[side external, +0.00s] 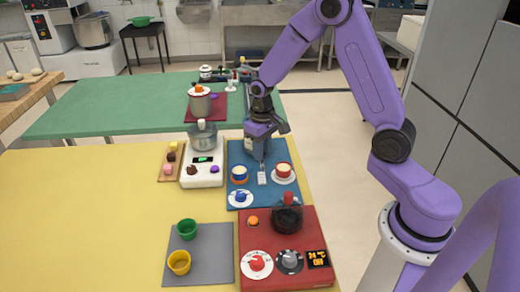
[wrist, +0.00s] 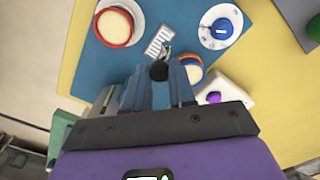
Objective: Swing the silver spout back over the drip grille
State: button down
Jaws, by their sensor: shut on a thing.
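My gripper (side external: 262,158) points down over the blue mat or panel (wrist: 200,68). In the wrist view its fingers (wrist: 160,86) are closed around a small piece with a round black end (wrist: 158,71). A short silver part, seemingly the silver spout (wrist: 166,49), shows just beyond that black end; the rest is hidden by the fingers. The pale slotted drip grille (wrist: 156,40) lies close beside the spout tip; I cannot tell whether the tip is over it. The grille also shows below my gripper in the side view (side external: 262,178).
A red-rimmed round piece (side external: 283,171) and an orange-and-blue one (side external: 240,174) flank the grille closely. A blue knob on a white disc (side external: 240,197) is nearby. A white scale (side external: 203,174) stands left; a red unit (side external: 280,240) is in front.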

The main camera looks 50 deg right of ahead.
jog(key=c, duration=0.9)
grip_release()
jog(key=shift+c, duration=0.2)
notch_tip(320, 180, up, 18)
jog(key=shift+f, duration=0.25)
jog(key=s+a+f+n, duration=0.2)
jog(key=s+a+n, duration=0.25)
jog(key=s, duration=0.45)
jog(key=s+a+f+n, duration=0.1)
jog(key=s+a+n, duration=0.35)
jog(key=s, duration=0.55)
jog(key=s+f+n, duration=0.2)
jog(key=s+n, duration=0.1)
jog(key=s, duration=0.6)
jog(key=shift+s+d+f+n, duration=0.25)
jog(key=shift+s+d+n, duration=0.05)
jog(key=shift+d, duration=0.1)
